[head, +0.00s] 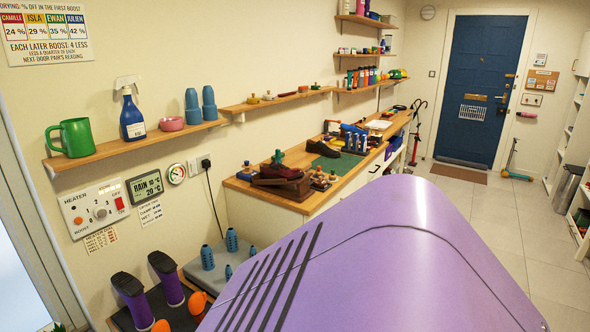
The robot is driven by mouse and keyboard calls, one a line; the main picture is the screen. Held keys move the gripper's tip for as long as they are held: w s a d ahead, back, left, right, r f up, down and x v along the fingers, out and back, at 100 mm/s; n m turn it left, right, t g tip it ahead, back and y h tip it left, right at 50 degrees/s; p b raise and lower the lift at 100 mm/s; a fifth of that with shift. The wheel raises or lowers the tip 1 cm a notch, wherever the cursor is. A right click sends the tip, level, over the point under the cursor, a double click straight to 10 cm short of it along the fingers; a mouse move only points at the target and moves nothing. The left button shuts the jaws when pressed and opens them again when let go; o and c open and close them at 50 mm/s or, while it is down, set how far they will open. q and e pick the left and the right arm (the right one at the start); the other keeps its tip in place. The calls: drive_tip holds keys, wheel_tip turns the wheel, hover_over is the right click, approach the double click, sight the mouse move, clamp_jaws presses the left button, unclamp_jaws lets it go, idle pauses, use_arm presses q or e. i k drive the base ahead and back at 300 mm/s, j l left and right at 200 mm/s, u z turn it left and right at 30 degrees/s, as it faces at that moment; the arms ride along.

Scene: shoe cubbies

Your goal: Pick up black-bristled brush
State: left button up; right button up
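I cannot pick out a black-bristled brush for certain. Several small brush-like items with knobs stand on the wall shelf (275,102), among them a yellow one (254,99) and a red-brown one (302,89). More small knobbed items (320,180) stand on the wooden workbench (314,203), next to a dark red shoe (279,171). They are too small for me to tell bristle colours. Neither of my grippers shows in the head view.
The workbench also holds a brown shoe (322,149) and a green mat (345,166). A green mug (75,137), blue spray bottle (132,116) and blue cups (209,104) stand on the shelf. Purple boots (133,299) stand below. Open tiled floor (490,212) leads to a blue door (476,85).

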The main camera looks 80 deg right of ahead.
sight(305, 167)
drive_tip(key=z, duration=2.75)
drive_tip(key=i+l+z, duration=0.1)
drive_tip(key=z, duration=0.4)
drive_tip(key=i+z, duration=0.15)
drive_tip(key=z, duration=0.3)
drive_tip(key=i, duration=3.3)
drive_tip(key=i+u, duration=0.2)
drive_tip(key=i, duration=0.2)
drive_tip(key=i+l+u, duration=0.15)
drive_tip(key=i, duration=0.3)
drive_tip(key=i+l+u, duration=0.2)
drive_tip(key=i, duration=0.2)
drive_tip(key=u, duration=1.8)
